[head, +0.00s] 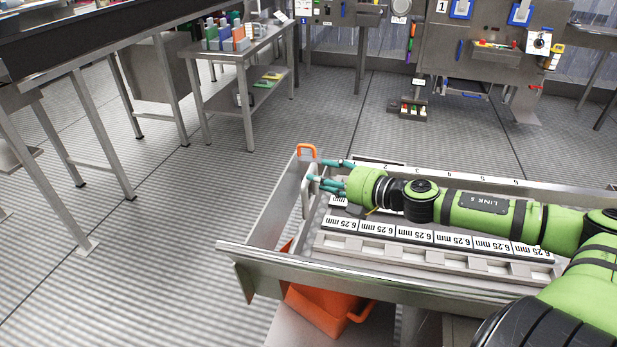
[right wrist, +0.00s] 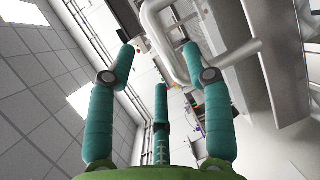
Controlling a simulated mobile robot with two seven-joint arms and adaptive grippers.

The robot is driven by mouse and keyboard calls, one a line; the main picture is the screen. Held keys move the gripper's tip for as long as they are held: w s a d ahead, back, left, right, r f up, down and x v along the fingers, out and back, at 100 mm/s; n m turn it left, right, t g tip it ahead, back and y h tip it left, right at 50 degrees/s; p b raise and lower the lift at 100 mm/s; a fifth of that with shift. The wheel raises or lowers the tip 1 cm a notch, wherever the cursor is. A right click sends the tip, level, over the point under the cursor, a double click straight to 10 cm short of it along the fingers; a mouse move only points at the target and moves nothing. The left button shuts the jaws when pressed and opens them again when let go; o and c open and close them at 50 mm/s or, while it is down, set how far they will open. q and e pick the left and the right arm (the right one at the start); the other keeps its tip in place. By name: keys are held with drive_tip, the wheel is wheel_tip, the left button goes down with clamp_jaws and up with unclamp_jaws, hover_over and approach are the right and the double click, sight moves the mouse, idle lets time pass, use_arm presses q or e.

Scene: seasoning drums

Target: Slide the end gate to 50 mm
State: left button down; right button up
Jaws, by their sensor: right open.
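My right gripper (head: 328,174) has teal fingers spread open. It reaches left along the metal trough (head: 330,264) to a grey loop handle (head: 306,194) near the trough's left end, which appears to belong to the end gate. In the right wrist view the handle (right wrist: 152,30) lies just beyond and between the open fingertips (right wrist: 158,62); I cannot tell if any finger touches it. An orange clip (head: 307,149) sits at the trough's far left corner. The far rail carries a number scale (head: 450,176); the gate's position on it cannot be read. My left gripper is out of view.
A row of plates marked 6.25 mm (head: 398,236) lies in the trough beneath my right arm. An orange bin (head: 325,308) is under the trough. A steel side table (head: 240,52) with colored boxes stands behind. The floor left of the trough is clear.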

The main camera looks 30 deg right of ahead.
sight(308, 171)
drive_tip(key=shift+w+f, duration=0.15)
drive_tip(key=shift+w, duration=0.4)
drive_tip(key=shift+r+p+x, duration=0.2)
drive_tip(key=shift+p+x, duration=0.2)
drive_tip(key=shift+x, duration=0.85)
drive_tip(key=shift+p+x, duration=0.3)
drive_tip(key=shift+x, duration=0.6)
drive_tip(key=shift+f, duration=0.1)
clamp_jaws()
